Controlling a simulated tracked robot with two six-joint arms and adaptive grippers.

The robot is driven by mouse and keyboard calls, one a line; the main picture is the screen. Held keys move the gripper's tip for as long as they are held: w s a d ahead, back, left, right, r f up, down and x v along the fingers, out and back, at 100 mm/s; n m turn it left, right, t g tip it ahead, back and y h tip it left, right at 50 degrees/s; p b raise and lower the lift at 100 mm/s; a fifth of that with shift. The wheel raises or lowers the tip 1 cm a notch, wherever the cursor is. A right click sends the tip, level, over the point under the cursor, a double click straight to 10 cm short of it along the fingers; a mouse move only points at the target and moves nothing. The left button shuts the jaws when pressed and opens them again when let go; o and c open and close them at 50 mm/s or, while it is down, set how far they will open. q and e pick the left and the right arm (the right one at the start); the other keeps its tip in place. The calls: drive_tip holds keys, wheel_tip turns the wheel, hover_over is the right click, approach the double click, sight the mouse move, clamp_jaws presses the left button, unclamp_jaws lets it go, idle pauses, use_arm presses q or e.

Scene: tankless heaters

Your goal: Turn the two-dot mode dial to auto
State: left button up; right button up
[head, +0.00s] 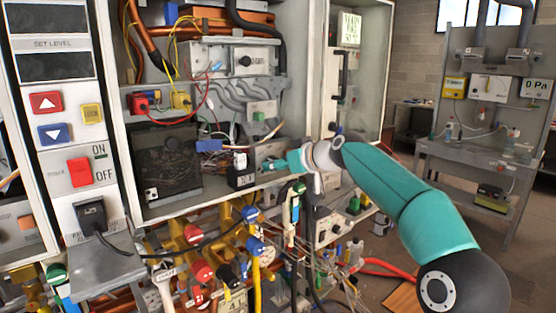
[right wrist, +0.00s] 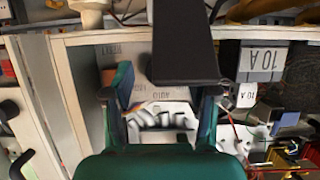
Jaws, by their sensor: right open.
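My right gripper (head: 280,164) reaches from the right to the lower front of the open heater cabinet. In the right wrist view its two teal fingers (right wrist: 158,97) are apart, over a grey panel (right wrist: 135,65) with printed words, one of which looks like AUTO. In the head view this panel (head: 269,151) is partly behind the gripper. A dark block crosses the panel between the fingers in the right wrist view; I cannot tell whether it is the dial. The two-dot mark and the dial's setting cannot be made out. My left gripper is not in view.
A black box (head: 241,178) marked 10 A stands just left of the gripper; it also shows in the right wrist view (right wrist: 256,62). Pipes and valves with red and blue handles (head: 201,271) crowd below. A control panel with a red switch (head: 79,172) is at left.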

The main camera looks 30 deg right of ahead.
drive_tip(key=shift+w+f, duration=0.15)
drive_tip(key=shift+w, duration=0.1)
clamp_jaws()
